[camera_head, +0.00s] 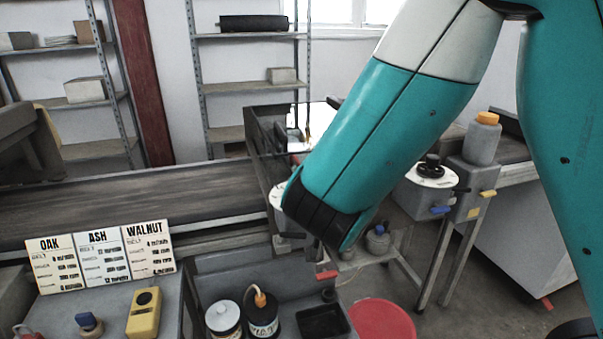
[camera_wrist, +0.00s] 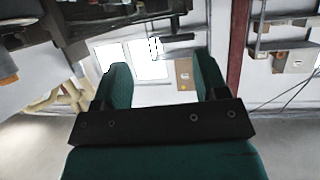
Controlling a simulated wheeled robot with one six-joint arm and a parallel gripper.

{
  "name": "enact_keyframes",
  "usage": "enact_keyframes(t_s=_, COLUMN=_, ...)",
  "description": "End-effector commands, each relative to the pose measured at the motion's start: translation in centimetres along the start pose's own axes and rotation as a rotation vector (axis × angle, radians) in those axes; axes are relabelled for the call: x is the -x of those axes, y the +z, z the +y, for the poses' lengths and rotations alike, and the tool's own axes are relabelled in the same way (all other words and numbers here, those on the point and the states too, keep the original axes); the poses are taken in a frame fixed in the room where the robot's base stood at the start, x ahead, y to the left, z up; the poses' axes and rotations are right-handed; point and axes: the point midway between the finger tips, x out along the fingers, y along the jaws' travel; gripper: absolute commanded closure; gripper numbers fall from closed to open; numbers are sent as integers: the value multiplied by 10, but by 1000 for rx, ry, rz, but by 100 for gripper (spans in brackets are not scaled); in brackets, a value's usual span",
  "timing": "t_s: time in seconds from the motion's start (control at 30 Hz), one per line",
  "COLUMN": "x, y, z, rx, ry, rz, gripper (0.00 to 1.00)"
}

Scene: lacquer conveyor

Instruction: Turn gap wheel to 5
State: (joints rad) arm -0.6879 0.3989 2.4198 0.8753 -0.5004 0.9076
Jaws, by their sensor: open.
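A black handwheel (camera_head: 431,168) sits on a round white dial on top of a grey housing, right of my arm in the head view. I cannot tell whether it is the gap wheel, and its setting is too small to read. Another white dial-like part (camera_head: 280,197) is mostly covered by my arm. My gripper (camera_wrist: 162,72) shows in the wrist view with its two teal fingers wide apart and nothing between them. It is hidden in the head view. The wrist view shows a window and wall beyond the fingers, and no wheel that I can make out.
Cards marked OAK (camera_head: 55,264), ASH (camera_head: 103,258) and WALNUT (camera_head: 148,251) stand at the front left by a yellow device (camera_head: 144,312). Jars (camera_head: 263,318) and a red round lid (camera_head: 381,320) are at the front. An orange-capped bottle (camera_head: 482,140) stands right of the handwheel.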

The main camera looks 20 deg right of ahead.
Motion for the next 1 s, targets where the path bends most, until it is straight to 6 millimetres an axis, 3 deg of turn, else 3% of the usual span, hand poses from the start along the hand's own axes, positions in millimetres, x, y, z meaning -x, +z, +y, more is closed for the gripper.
enact_keyframes(t_s=0.4, x=-95, y=-3, z=3, rx=-2, ry=7, rz=-3, gripper=33)
enact_keyframes(t_s=0.6, x=-130, y=-2, z=2, rx=-2, ry=5, rz=-3, gripper=33)
enact_keyframes(t_s=0.8, x=-146, y=0, z=2, rx=0, ry=3, rz=-3, gripper=33)
enact_keyframes(t_s=1.0, x=-148, y=0, z=2, rx=0, ry=2, rz=-2, gripper=33)
